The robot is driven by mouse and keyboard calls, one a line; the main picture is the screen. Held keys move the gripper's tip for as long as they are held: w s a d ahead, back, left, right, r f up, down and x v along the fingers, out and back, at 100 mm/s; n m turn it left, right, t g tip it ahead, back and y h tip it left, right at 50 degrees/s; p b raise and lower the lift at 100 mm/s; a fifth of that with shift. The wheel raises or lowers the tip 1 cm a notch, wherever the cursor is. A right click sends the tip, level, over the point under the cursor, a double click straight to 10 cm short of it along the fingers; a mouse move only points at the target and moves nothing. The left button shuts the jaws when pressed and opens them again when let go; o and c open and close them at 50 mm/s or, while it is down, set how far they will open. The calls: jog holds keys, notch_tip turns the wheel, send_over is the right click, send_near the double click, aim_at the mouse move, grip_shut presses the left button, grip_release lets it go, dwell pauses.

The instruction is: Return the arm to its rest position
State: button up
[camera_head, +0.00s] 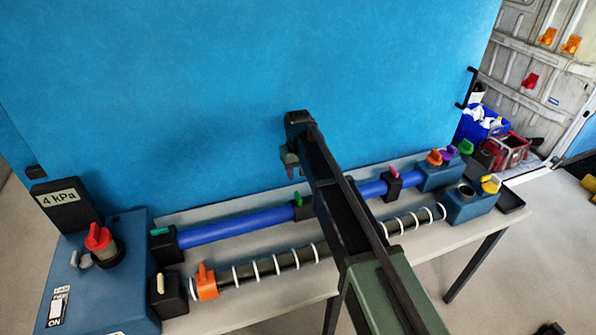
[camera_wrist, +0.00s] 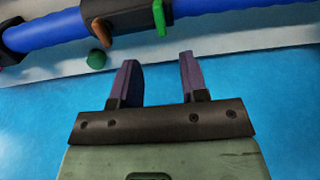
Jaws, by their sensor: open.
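My arm (camera_head: 335,195) reaches from the lower right up over the table, its wrist in front of the blue wall. My gripper (camera_head: 291,168) points down near the back edge of the table, above and behind the blue pipe (camera_head: 240,227). In the wrist view my gripper (camera_wrist: 156,66) has its two fingers apart with nothing between them. The blue pipe (camera_wrist: 225,6) runs beyond the fingertips there, with a black clamp (camera_wrist: 125,12) and its green tab (camera_wrist: 159,17). A small green round piece (camera_wrist: 97,60) lies left of the fingers.
The table (camera_head: 245,307) carries a ringed dark pipe (camera_head: 275,261), a blue unit (camera_head: 100,285) with a red knob (camera_head: 98,237) and a 4 kPa display (camera_head: 62,198), and blue end blocks (camera_head: 466,207) with coloured tabs. A blue wall (camera_head: 200,90) stands close behind.

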jog(key=shift+f, duration=0.1)
jog(key=s+d+f+m+b, duration=0.1)
jog(key=s+d+m, duration=0.3)
jog(key=s+d, duration=1.8)
jog(key=s, duration=0.4)
jog(key=shift+s+d+m, duration=0.2)
jog(key=shift+m, duration=0.2)
